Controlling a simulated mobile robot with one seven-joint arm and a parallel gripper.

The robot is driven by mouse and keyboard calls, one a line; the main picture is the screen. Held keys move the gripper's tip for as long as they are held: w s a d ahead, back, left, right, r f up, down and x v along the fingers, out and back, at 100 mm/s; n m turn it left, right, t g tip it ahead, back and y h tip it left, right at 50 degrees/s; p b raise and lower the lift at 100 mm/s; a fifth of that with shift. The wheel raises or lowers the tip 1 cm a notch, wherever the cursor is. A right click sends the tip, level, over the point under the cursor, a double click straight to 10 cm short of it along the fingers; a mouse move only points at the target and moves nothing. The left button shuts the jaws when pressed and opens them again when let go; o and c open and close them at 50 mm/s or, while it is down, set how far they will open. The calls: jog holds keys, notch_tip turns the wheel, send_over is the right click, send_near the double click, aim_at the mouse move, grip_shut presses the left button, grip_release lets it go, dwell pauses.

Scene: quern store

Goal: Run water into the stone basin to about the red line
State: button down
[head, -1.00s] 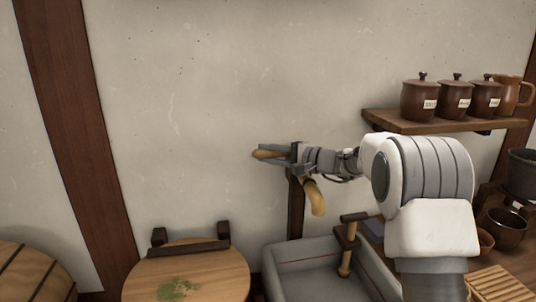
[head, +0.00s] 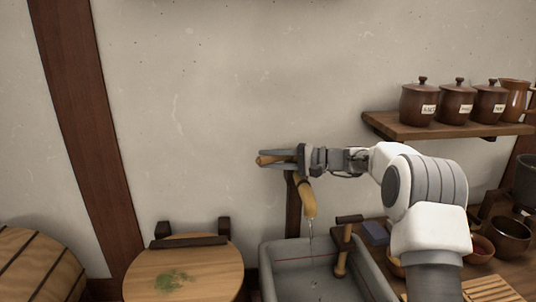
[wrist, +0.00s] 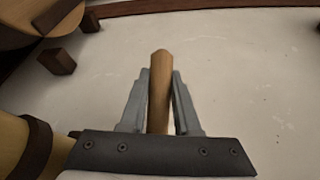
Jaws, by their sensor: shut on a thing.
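The stone basin (head: 268,262) stands at the bottom middle of the head view, with a red line along its inner wall. A curved tan spout (head: 307,200) hangs above it, and a thin stream of water (head: 311,240) falls from it into the basin. The water level is hard to tell. My gripper (head: 276,160) is shut on the wooden tap handle (head: 265,160), above and left of the spout. In the wrist view the handle (wrist: 160,85) lies between both fingers. A wooden peg with a crossbar (head: 343,250) stands at the basin's right side.
A round wooden lid (head: 210,265) with a green patch is left of the basin. A shelf (head: 440,128) with several labelled lidded jars (head: 418,102) is on the right wall. Bowls (head: 510,236) and a slatted board (head: 490,289) sit on the right counter. A barrel (head: 40,265) is at far left.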

jog(key=g+p, duration=0.1)
jog(key=s+d+n+g+p, duration=0.1)
jog(key=n+g, duration=0.1)
jog(key=shift+s+d+r+p, duration=0.15)
jog(key=shift+r+p, duration=0.1)
jog(key=shift+p, duration=0.15)
jog(key=shift+s+d+f+n+g+p, duration=0.1)
jog(key=shift+s+d+n+g+p, duration=0.3)
jog(key=shift+n+g+p, duration=0.45)
jog(key=shift+s+d+f+n+g+p, duration=0.1)
jog(key=shift+s+d+n+g+p, duration=0.2)
jog(key=shift+n+g+p, duration=0.5)
jog(key=shift+d+g, duration=0.1)
jog(key=shift+g, duration=0.45)
jog(key=c, duration=0.6)
grip_release()
jog(key=shift+m, duration=0.25)
jog(key=shift+c, duration=0.2)
jog(key=shift+f, duration=0.1)
